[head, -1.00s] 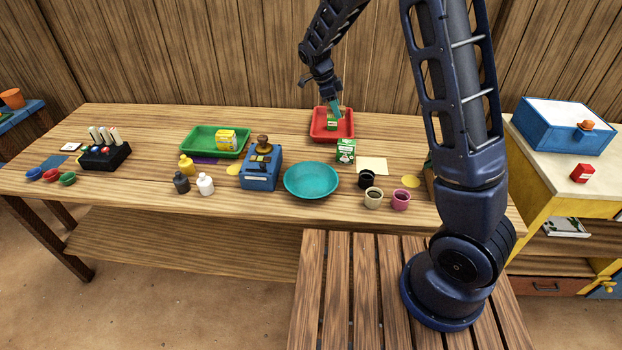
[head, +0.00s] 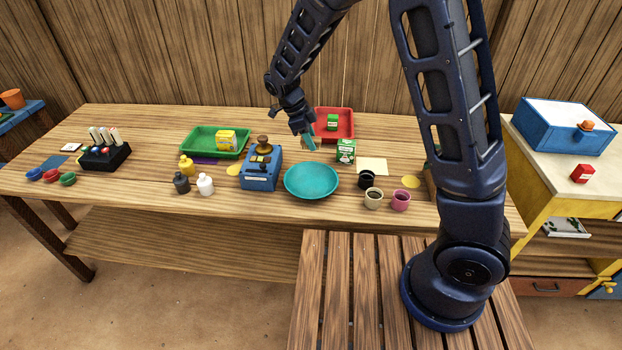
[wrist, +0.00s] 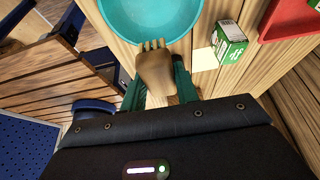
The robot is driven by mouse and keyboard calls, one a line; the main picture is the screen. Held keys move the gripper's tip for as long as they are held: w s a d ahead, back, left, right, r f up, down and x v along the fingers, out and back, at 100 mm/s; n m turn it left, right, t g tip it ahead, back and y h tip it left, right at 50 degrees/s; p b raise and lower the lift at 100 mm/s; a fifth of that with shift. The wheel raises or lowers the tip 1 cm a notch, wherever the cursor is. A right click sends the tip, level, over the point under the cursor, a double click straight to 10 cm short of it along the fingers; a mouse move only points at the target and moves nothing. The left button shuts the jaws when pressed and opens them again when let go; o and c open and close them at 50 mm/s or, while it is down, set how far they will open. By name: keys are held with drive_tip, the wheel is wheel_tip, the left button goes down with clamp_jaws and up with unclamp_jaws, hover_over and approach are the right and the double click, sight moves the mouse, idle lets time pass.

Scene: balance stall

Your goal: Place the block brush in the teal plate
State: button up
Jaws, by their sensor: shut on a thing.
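The block brush (wrist: 155,72) is a light brown wooden piece with a notched end. My gripper (wrist: 158,88), with teal fingers, is shut on it in the wrist view. In the head view my gripper (head: 309,142) hangs just behind the far rim of the teal plate, above the table; the brush is hardly visible there. The teal plate (head: 312,181) is round, shallow and empty, near the table's front middle. In the wrist view the plate (wrist: 150,18) lies beyond the brush's notched end.
A green and white box (head: 346,152) stands right of the plate. A blue box-shaped device (head: 261,170) with a brown knob stands close on its left. A red tray (head: 346,113) holding a small green box is behind. Black, tan and pink cups (head: 400,200) are at right.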

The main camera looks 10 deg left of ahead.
sight(315, 186)
wheel_tip(315, 186, down, 17)
drive_tip(key=shift+r, duration=0.2)
idle(0.4)
drive_tip(key=shift+f, duration=0.15)
drive_tip(key=o, duration=1)
drive_tip(key=shift+c, duration=0.2)
